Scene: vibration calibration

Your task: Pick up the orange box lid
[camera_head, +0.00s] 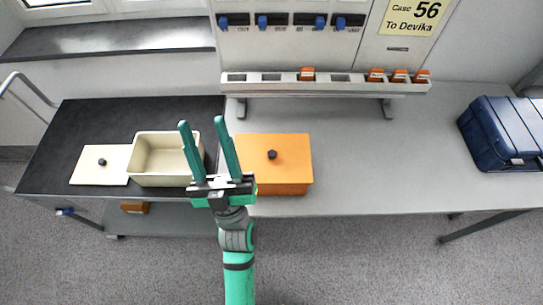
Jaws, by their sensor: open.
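The orange box lid (290,158) lies flat on top of an orange box (285,189) at the front left part of the grey table. It has a round black knob (272,155) near its middle. My gripper (202,121) is open and empty, its two green fingers spread and pointing away from me. In the picture it shows just left of the lid, over the right side of a cream box. The fingers do not overlap the knob. My gripper's base hides the front left corner of the orange box.
An open cream box (150,181) and its pale lid (88,178) with a black knob lie on the dark table at left. A slotted rack (335,88) with orange pieces stands behind. A blue case (505,130) stands at right. The grey table's middle (390,150) is clear.

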